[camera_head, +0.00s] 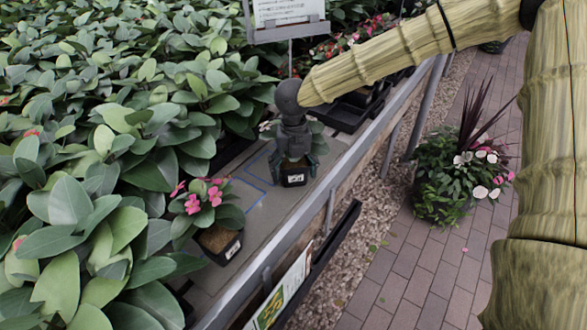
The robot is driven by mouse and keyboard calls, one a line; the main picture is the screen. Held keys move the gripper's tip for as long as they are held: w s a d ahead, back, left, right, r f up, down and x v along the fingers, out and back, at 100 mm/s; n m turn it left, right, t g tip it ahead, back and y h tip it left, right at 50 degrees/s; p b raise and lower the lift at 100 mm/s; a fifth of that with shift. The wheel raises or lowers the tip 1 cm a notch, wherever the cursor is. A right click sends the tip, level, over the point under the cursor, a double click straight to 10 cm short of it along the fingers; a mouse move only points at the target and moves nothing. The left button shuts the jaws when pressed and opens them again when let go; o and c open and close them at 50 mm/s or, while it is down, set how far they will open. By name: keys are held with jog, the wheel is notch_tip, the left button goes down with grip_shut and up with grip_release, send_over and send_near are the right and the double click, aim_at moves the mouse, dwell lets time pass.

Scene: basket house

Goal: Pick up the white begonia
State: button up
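My gripper (295,157) points straight down over a small plant in a black pot (294,180) on the grey bench. The pot has a white label on its front and stands upright. The gripper hides most of this plant. Green leaves (317,132) show beside the gripper, and a small white flower (265,126) shows to its left, so this looks like the white begonia. Whether the fingers touch the plant or pot is hidden. A pink-flowered begonia (205,200) in its own black pot stands nearer, at lower left.
Dense large-leaved plants (110,160) fill the bench's left side. Black trays (350,110) lie behind the gripper. A white sign (287,12) stands at the back. A big mixed planter (450,185) stands on the brick floor at right.

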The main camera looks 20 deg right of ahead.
jog(key=c, duration=0.4)
jog(key=shift+c, duration=0.3)
